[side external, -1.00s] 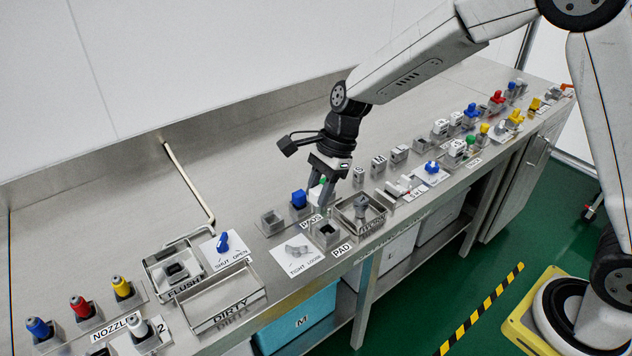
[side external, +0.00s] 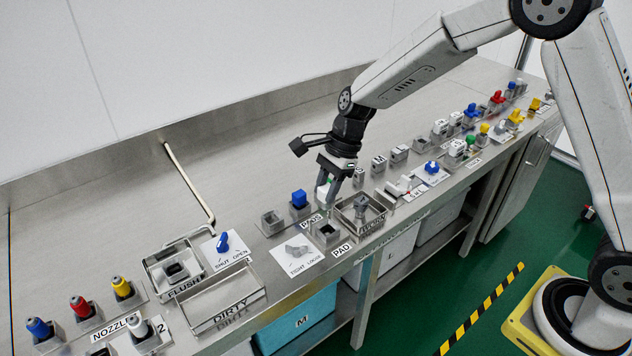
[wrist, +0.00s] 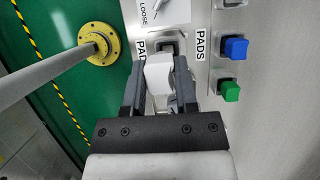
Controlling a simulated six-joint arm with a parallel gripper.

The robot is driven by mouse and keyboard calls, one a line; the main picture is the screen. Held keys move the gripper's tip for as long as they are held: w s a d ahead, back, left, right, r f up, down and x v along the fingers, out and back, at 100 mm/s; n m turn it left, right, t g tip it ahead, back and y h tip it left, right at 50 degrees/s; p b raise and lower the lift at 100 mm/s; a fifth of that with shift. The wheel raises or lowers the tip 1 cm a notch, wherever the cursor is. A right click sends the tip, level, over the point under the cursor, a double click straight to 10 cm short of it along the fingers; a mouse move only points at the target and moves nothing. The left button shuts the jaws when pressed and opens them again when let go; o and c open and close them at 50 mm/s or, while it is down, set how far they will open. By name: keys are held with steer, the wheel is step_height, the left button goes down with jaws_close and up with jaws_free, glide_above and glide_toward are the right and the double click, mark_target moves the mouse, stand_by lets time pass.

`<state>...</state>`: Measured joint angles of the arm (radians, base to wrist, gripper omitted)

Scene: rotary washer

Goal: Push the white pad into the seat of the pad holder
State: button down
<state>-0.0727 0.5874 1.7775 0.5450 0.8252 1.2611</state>
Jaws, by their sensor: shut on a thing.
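The white pad (wrist: 158,76) is a white block between the two grey fingers of my gripper (wrist: 159,88) in the wrist view. In the side view my gripper (side external: 328,192) is shut on it, fingers pointing down, and the pad (side external: 322,193) is partly hidden by them. The pad holder (side external: 327,233) is a small grey block with a dark square seat, behind the PAD label. The pad appears above the holder and apart from it. In the wrist view the pad and fingers partly cover the holder (wrist: 168,47).
A blue pad (side external: 299,198) and a green pad (wrist: 230,91) stand in grey sockets by the PADS label. An empty socket (side external: 272,220) is to the left. A metal tray (side external: 360,212) is close on the right. The TIGHT/LOOSE dial plate (side external: 298,252) lies left of the holder.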

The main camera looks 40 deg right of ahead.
steer(key=shift+w+d+f, duration=0.3)
steer(key=shift+d+f, duration=0.15)
steer(key=shift+d, duration=0.15)
steer(key=shift+f, duration=0.15)
steer(key=shift+f, duration=3.6)
steer(key=shift+f, duration=0.55)
steer(key=shift+c, duration=1.5)
jaws_free()
steer(key=shift+r, duration=0.1)
